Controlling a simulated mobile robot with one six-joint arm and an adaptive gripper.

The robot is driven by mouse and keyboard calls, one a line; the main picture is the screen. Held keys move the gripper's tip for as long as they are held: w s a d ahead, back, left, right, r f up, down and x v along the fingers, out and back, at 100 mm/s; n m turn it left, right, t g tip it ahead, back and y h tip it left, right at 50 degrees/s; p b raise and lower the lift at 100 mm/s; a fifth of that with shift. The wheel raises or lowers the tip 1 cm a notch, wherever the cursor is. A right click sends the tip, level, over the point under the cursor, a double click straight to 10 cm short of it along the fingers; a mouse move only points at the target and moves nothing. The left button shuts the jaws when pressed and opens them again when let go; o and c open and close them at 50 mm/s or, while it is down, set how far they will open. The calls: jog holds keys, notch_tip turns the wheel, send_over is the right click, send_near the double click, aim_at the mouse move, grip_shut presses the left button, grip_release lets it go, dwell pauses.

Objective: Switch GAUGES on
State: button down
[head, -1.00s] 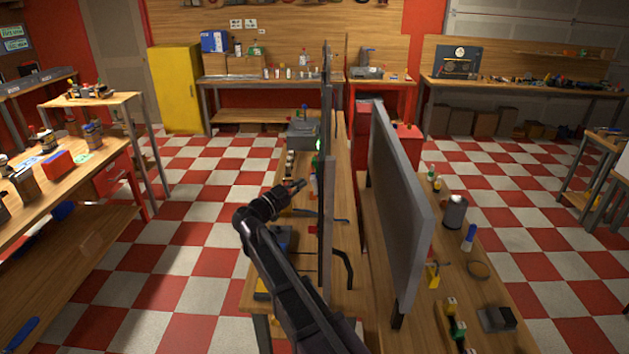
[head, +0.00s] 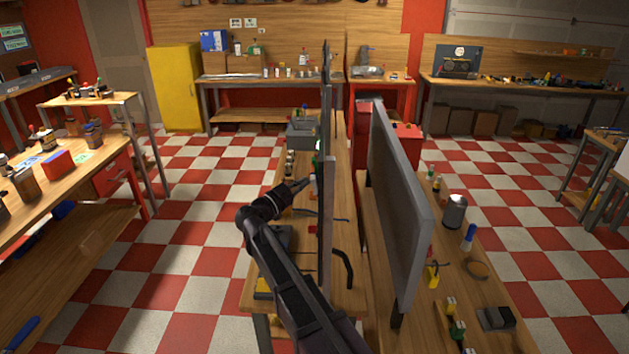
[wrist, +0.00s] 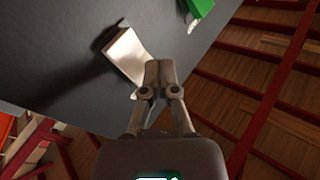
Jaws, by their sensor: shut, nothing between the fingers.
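My gripper (head: 307,181) is shut and empty, its tips close to the left face of the upright grey panel (head: 328,215), which shows nearly edge-on in the head view. In the wrist view the closed fingertips (wrist: 159,66) overlap the lower end of a pale rectangular plate (wrist: 127,53) on the dark panel face (wrist: 60,45). I cannot tell whether they touch it. A green part (wrist: 200,8) shows at the top of the wrist view. No GAUGES label is readable, and I cannot tell which part is its switch or how it is set.
A second upright grey panel (head: 398,205) stands to the right on a wooden bench. Small bottles and a grey box (head: 302,132) sit on the bench behind my gripper. A dark bent bar (head: 344,268) lies near the first panel. The checkered floor (head: 200,225) to the left is clear.

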jog(key=shift+d+r, duration=0.15)
jog(key=shift+d, duration=0.25)
dwell(0.6)
jog(key=shift+a, duration=0.15)
jog(key=shift+a+f, duration=0.35)
jog(key=shift+a, duration=0.35)
dwell(0.4)
jog(key=shift+w+a+f+b, duration=0.1)
jog(key=shift+a+f+b, duration=0.3)
jog(key=shift+a, duration=0.35)
jog(key=shift+s+a+f+b, duration=0.1)
jog(key=shift+a+f+b, duration=0.3)
jog(key=shift+a, duration=0.35)
jog(key=shift+w+a+f+b, duration=0.1)
jog(key=shift+a+f+b, duration=0.2)
jog(key=shift+a+b, duration=0.35)
jog(key=shift+a, duration=0.1)
